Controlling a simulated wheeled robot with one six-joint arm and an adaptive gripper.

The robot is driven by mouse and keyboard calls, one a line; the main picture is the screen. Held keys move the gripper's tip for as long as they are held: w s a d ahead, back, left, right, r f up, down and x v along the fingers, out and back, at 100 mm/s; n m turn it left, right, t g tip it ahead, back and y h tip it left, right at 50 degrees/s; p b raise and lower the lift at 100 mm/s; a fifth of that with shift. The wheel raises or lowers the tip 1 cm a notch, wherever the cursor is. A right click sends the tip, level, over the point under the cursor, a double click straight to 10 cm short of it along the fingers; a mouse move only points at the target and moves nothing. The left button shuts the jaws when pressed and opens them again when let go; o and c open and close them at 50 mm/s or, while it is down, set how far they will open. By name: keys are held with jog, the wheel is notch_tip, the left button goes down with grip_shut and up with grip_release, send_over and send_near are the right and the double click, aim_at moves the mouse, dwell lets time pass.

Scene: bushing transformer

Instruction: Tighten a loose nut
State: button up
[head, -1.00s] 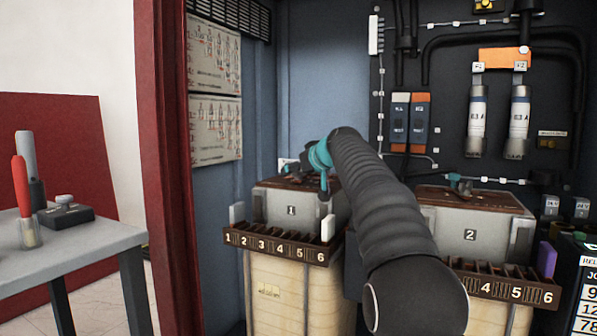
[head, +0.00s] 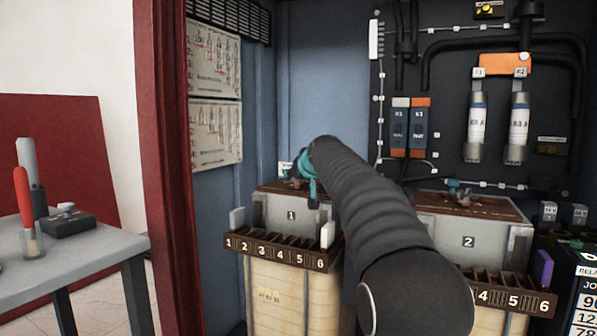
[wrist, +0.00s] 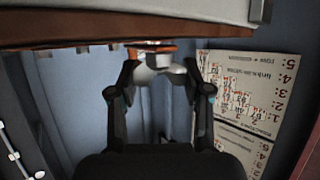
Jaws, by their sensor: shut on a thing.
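My gripper (head: 306,182) is at the top of transformer 1 (head: 276,212), the grey-topped unit with a brown upper plate. In the wrist view, my gripper (wrist: 160,76) has its two dark fingers on either side of a pale rounded piece (wrist: 158,62), closed on it. This piece looks like the nut, but its shape is unclear. It sits against a copper-coloured part just beyond the fingertips. In the head view my arm and gripper hide the nut. The fingers' exact contact is dim.
Transformer 2 (head: 500,236) stands to the right, partly behind my arm. Fuses (head: 518,125) and black cables are on the back panel. A red cabinet post (head: 166,110) is on the left. A grey table (head: 80,248) with a red-handled tool (head: 24,200) stands outside.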

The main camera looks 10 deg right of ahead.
jog(key=shift+a+r+m+h+p, duration=0.15)
jog(key=shift+m+h+p, duration=0.4)
jog(key=shift+m+h, duration=0.3)
jog(key=shift+f+m+h, duration=0.2)
jog(key=shift+m+h, duration=0.75)
jog(key=shift+h, duration=0.3)
jog(key=shift+w+m+g+h+b, duration=0.1)
jog(key=shift+m+g+h+b, duration=0.5)
jog(key=shift+m+h, duration=0.75)
jog(key=shift+m+g+h, duration=0.5)
jog(key=shift+m+h, duration=0.45)
jog(key=shift+h, duration=0.1)
jog(key=o, duration=1.2)
